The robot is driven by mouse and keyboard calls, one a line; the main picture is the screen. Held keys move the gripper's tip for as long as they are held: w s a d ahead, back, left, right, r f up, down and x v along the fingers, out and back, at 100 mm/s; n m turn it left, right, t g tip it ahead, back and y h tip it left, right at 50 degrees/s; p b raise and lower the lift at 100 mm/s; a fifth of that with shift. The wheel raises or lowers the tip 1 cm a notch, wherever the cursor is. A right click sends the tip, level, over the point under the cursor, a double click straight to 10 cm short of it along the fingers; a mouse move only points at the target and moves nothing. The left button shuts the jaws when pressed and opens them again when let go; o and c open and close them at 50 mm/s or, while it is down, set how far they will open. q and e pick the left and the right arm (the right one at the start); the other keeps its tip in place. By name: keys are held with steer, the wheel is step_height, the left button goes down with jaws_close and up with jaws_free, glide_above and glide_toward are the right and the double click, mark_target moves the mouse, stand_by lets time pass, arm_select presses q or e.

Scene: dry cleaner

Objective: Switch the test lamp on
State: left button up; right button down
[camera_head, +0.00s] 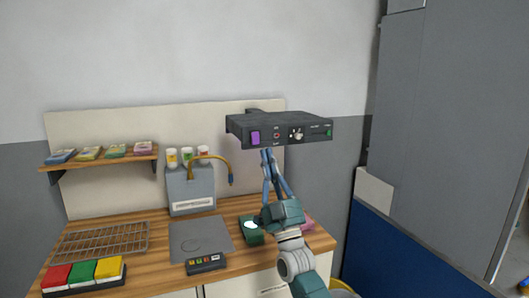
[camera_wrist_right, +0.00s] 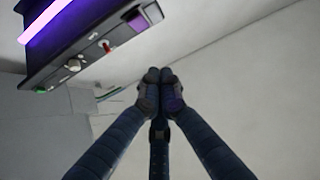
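A black box-shaped lamp unit (camera_head: 280,130) is mounted on the wall panel. Its front has a purple square switch (camera_head: 254,138), a small red-ringed control (camera_head: 277,135), a pale knob (camera_head: 296,134) and a green light at the right end. In the right wrist view the unit (camera_wrist_right: 85,50) shows at upper left, with a glowing violet strip (camera_wrist_right: 50,20) along it. My right gripper (camera_head: 267,153) points up in front of and just below the unit. Its fingertips (camera_wrist_right: 160,75) are together, empty and apart from the unit. My left gripper is out of view.
The wooden counter (camera_head: 110,255) below holds a wire rack, coloured blocks, a grey mat, a small black device and a green item (camera_head: 251,230) with a bright white spot. A grey container (camera_head: 190,190) with a curved hose stands behind. A small shelf (camera_head: 100,157) is at left.

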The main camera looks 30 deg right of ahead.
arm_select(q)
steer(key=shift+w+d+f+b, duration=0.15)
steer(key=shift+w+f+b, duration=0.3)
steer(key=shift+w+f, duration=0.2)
arm_select(e)
steer(key=s, duration=0.1)
steer(key=s+f, duration=0.1)
steer(key=s, duration=0.1)
steer(key=s+a+f, duration=0.1)
steer(key=shift+s, duration=0.15)
steer(key=shift+f, duration=0.1)
